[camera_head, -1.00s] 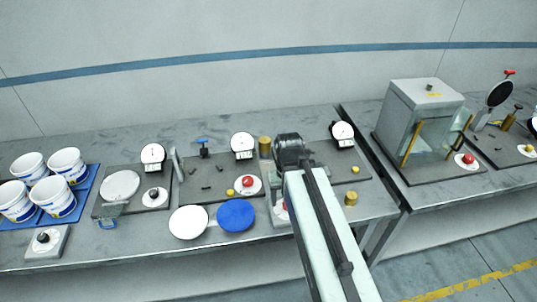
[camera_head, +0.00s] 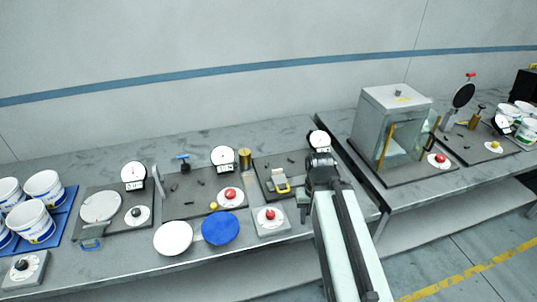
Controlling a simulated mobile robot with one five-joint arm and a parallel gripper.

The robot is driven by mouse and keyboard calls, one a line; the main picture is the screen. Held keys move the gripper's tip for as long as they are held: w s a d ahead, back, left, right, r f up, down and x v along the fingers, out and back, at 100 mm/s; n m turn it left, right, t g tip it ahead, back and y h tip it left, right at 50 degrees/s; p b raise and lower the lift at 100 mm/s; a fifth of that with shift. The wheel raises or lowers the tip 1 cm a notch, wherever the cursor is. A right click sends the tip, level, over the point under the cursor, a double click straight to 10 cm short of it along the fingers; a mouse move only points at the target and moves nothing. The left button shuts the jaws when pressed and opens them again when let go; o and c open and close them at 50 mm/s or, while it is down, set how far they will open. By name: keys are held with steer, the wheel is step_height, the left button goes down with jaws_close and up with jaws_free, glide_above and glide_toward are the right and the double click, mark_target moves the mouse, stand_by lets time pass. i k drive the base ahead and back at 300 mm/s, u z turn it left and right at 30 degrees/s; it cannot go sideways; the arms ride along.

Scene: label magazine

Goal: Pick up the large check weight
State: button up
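A brass cylinder (camera_head: 245,158), which looks like the large check weight, stands upright at the back of the left bench, just right of a white round dial (camera_head: 222,155). Nothing touches it. My gripper (camera_head: 318,172) is to its right, over the right end of the same bench, clear of the cylinder. The arm hides the fingertips, so I cannot see whether they are open or shut. A smaller brass cylinder seen earlier near the front right corner is hidden now.
A blue disc (camera_head: 221,229) and a white disc (camera_head: 173,238) lie along the front edge. A red button box (camera_head: 270,218) stands beside them. White tubs (camera_head: 45,188) are at the left. A glass-sided cabinet (camera_head: 395,105) stands on the right bench, past a gap.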

mark_target(244, 153)
steer(key=z, duration=1.05)
steer(key=k, duration=1.5)
steer(key=u, duration=2.1)
steer(key=i, duration=2.05)
